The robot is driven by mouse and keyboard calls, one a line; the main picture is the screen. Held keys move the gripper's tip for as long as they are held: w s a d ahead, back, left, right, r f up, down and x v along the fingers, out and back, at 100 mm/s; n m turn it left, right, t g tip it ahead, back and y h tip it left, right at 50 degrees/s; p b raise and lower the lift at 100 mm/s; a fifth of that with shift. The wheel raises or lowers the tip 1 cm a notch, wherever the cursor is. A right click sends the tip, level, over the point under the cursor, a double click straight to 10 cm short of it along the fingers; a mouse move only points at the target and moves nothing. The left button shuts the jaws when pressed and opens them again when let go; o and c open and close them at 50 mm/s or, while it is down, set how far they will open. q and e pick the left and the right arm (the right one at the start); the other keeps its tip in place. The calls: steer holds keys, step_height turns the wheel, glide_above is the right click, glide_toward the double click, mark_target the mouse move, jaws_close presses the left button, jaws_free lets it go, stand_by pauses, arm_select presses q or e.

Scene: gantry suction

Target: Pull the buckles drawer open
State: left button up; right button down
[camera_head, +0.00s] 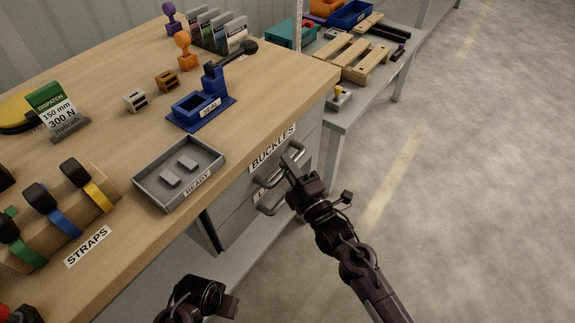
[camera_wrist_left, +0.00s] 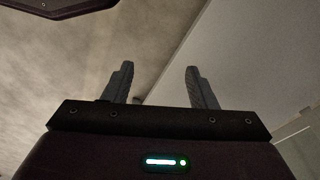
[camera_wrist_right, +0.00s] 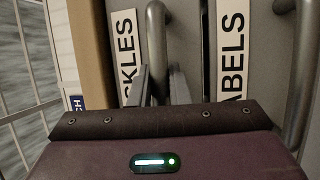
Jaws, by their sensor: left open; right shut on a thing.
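The buckles drawer is the top drawer under the bench's edge, marked by a BUCKLES label (camera_head: 272,148). Its front looks level with the drawer below, and I see no clear opening. My right gripper (camera_head: 290,163) is shut on the buckles drawer's bar handle (camera_wrist_right: 156,45). In the right wrist view the fingers (camera_wrist_right: 160,88) stand either side of the bar, beside the partly cut-off BUCKLES label (camera_wrist_right: 126,60). My left gripper (camera_wrist_left: 160,85) is open and empty, low in front of the bench; its arm shows at the bottom of the head view.
A second drawer with a LABELS label (camera_wrist_right: 232,55) and its own handle (camera_head: 266,207) lies just below. The grey READY tray (camera_head: 150,188) and blue SEAL stand (camera_head: 190,112) are on the bench above. A side table (camera_head: 352,110) stands beyond. The floor (camera_head: 470,210) at right is clear.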

arm_select(q)
steer(key=s+a+f+p, duration=0.2)
steer(key=f+p, duration=0.1)
steer(key=f, duration=0.3)
steer(key=s+a+f+p, duration=0.1)
steer(key=s+f+p, duration=0.1)
steer(key=f, duration=0.5)
steer(key=s+a+f+p, duration=0.2)
steer(key=s+p, duration=0.3)
steer(key=s, duration=0.6)
steer(key=shift+s+a+f+n+y, duration=0.15)
steer(key=shift+a+f+n+y, duration=0.15)
steer(key=shift+f, duration=0.4)
arm_select(e)
steer(key=s+d, duration=0.9)
steer(key=d, duration=0.3)
steer(key=s+d, duration=0.9)
steer(key=d, duration=0.3)
steer(key=shift+d, duration=0.4)
steer(key=c, duration=1.4)
jaws_free()
steer(key=shift+o, duration=0.2)
steer(key=shift+s, duration=0.1)
